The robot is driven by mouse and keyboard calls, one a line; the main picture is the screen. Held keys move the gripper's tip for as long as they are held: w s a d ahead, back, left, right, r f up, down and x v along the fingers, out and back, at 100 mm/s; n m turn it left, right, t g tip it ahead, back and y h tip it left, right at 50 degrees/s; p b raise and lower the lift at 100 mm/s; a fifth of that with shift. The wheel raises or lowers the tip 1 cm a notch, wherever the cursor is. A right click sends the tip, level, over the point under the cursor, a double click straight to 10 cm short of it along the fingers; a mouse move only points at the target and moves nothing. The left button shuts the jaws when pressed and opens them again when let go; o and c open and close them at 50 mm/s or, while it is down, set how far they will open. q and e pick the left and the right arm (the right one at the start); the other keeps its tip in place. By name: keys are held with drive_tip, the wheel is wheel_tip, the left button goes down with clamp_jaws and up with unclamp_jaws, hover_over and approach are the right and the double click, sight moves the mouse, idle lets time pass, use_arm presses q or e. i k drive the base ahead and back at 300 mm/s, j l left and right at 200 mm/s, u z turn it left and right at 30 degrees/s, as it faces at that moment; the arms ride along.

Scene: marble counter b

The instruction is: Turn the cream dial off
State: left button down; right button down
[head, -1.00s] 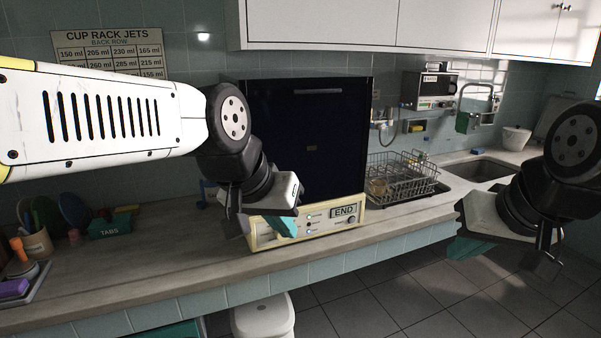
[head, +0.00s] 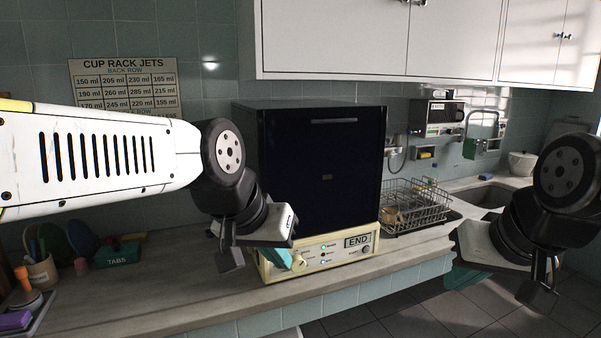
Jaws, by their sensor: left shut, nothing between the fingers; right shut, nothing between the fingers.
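The machine with a dark blue front (head: 335,160) stands on the counter. Its cream control panel (head: 330,264) is at its base and bears an END display (head: 357,241), small lights and a dark round knob (head: 366,249). A small cream dial (head: 300,263) shows at the panel's left, partly hidden by my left gripper. My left gripper (head: 281,259) is shut and empty, its teal fingers just left of the dial; whether they touch it I cannot tell. My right gripper (head: 468,280) is shut and empty, in front of the counter at the right.
A wire rack (head: 415,203) stands right of the machine, with a sink (head: 487,196) beyond. A teal TABS box (head: 118,256) and a utensil cup (head: 42,272) stand at left. The counter left of the panel is largely clear. White cabinets (head: 340,40) hang above.

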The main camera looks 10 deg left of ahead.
sight(298, 265)
drive_tip(key=i+j+u, duration=0.15)
drive_tip(key=j, duration=0.7)
drive_tip(key=i, duration=0.6)
drive_tip(key=k, duration=1.65)
